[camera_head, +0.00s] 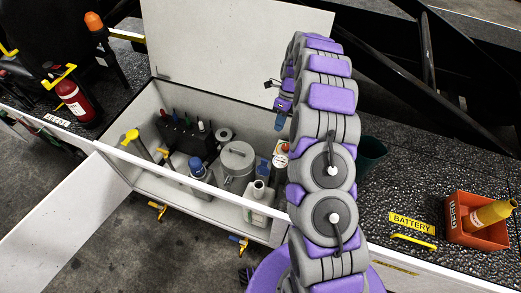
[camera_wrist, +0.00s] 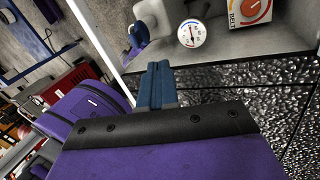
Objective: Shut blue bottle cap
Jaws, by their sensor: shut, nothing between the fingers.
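A blue cap (camera_head: 197,164) tops a grey container standing in the open white compartment in the head view. Whether that cap is fully seated is too small to tell. A pale bottle (camera_head: 258,198) with a grey neck stands to its right, near the compartment's front wall. My gripper (camera_head: 279,123) has blue fingers and hangs above the right end of the compartment, apart from both. In the wrist view my gripper (camera_wrist: 160,66) is shut and empty, with its fingers together.
A round gauge (camera_wrist: 192,33) and a red dial (camera_wrist: 256,10) are beyond my fingers. A grey lidded pot (camera_head: 238,159) stands between the containers. The raised white lid (camera_head: 235,40) is behind; yellow handles line the compartment's front. An orange box (camera_head: 476,222) sits right.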

